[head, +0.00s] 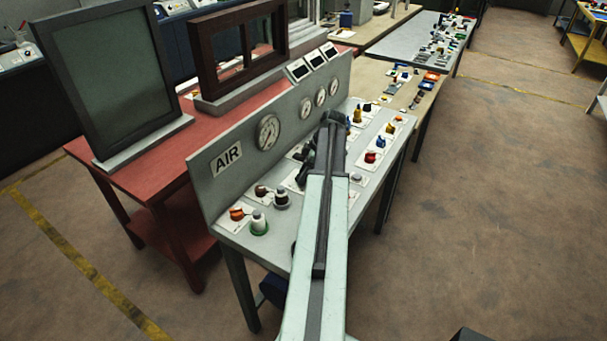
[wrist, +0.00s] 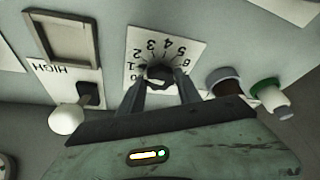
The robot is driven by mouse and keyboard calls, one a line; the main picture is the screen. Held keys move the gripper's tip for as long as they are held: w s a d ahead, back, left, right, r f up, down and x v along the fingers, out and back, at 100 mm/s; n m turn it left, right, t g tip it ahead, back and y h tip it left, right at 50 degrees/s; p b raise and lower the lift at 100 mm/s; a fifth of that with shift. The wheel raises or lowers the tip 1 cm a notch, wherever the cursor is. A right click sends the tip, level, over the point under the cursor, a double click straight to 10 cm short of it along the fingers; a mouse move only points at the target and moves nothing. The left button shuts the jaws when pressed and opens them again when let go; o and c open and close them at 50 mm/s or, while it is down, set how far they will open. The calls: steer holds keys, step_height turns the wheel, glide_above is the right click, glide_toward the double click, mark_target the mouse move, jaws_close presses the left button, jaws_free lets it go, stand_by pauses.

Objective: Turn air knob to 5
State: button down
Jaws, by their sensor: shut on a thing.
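In the wrist view, a dark round knob (wrist: 160,72) sits at the centre of a white dial plate (wrist: 143,38). The plate has black numbers around the knob, seen upside down; 3, 4 and 5 are readable. My gripper (wrist: 162,75) is shut on this knob, with one finger on each side. The pointer is hidden, so I cannot tell the setting. In the head view, the AIR label (head: 227,157) is on the grey upright panel.
Beside the dial are a HIGH plate (wrist: 52,68) with a white ball-ended lever (wrist: 66,118), a brown and grey knob (wrist: 225,82) and a green and white knob (wrist: 270,95). A round gauge (head: 268,132) is on the panel. Floor (head: 500,200) to the right is clear.

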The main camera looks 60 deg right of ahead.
steer(key=m, duration=0.1)
steer(key=m+h, duration=0.1)
steer(key=m, duration=0.1)
steer(key=m+h, duration=0.1)
steer(key=m, duration=0.1)
steer(key=shift+s+a+t, duration=0.1)
steer(key=shift+a+t, duration=0.2)
steer(key=shift+a, duration=0.05)
steer(key=m+h, duration=0.1)
steer(key=m, duration=0.2)
steer(key=m+h, duration=0.1)
steer(key=m, duration=0.1)
steer(key=shift+a+m, duration=0.2)
steer(key=shift+m, duration=0.2)
steer(key=m, duration=0.1)
steer(key=m+g+h, duration=0.1)
steer(key=m, duration=0.1)
steer(key=m+g, duration=0.1)
steer(key=m, duration=0.1)
steer(key=shift+w+a+h, duration=0.1)
steer(key=shift+w+h, duration=0.15)
steer(key=shift+h, duration=0.15)
steer(key=m+g, duration=0.1)
steer(key=m, duration=0.2)
steer(key=m+g, duration=0.1)
steer(key=m, duration=0.1)
steer(key=shift+w+m+h, duration=0.2)
steer(key=shift+m+h, duration=0.2)
steer(key=shift+a, duration=0.1)
